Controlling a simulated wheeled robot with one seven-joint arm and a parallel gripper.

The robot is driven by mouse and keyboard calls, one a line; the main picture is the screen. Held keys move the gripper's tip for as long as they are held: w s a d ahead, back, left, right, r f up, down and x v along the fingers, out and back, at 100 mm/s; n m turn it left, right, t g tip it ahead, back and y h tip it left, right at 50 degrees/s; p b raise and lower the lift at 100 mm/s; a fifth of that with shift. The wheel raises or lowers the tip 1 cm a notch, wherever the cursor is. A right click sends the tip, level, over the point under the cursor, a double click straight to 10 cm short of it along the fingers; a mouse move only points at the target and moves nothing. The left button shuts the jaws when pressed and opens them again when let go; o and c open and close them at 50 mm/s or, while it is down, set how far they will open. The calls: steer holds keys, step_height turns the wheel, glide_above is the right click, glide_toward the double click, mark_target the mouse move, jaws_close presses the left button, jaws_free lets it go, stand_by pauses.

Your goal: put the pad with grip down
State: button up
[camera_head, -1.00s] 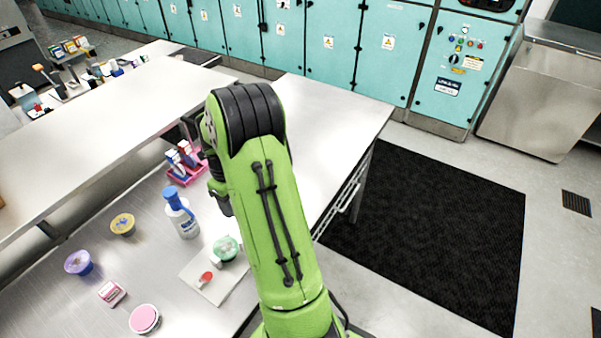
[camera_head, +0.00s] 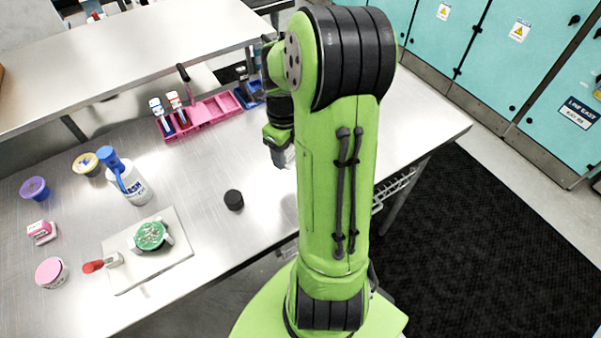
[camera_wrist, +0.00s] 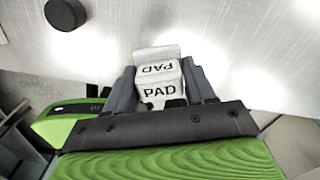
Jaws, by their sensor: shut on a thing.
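The pad with grip (camera_wrist: 160,92) is a white block lettered "PAD", seen in the wrist view between the fingers. My gripper (camera_wrist: 158,82) is shut on it, one dark finger on each side. In the head view my gripper (camera_head: 279,140) hangs over the right part of the steel table (camera_head: 215,228), and a small pale part of the pad (camera_head: 289,156) shows beside my arm. In the wrist view brushed metal lies behind the pad; I cannot tell how large any gap is.
A black disc (camera_head: 234,199) stands on the table left of my arm. A pink rack (camera_head: 207,112) is behind it. A white board (camera_head: 167,268) with a green-topped dish (camera_head: 151,236), a wash bottle (camera_head: 129,181) and several small tubs are to the left. Bare table surrounds the disc.

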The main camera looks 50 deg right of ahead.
mark_target(286, 183)
steer(key=f, duration=0.3)
steer(key=f+b, duration=0.1)
steer(key=f, duration=0.5)
steer(key=shift+w+a+f, duration=0.1)
steer(key=shift+a+f, duration=0.1)
steer(key=shift+a, duration=0.15)
steer(key=shift+b, duration=0.3)
steer(key=shift+f, duration=0.2)
steer(key=o, duration=0.9)
steer(key=shift+o, duration=0.2)
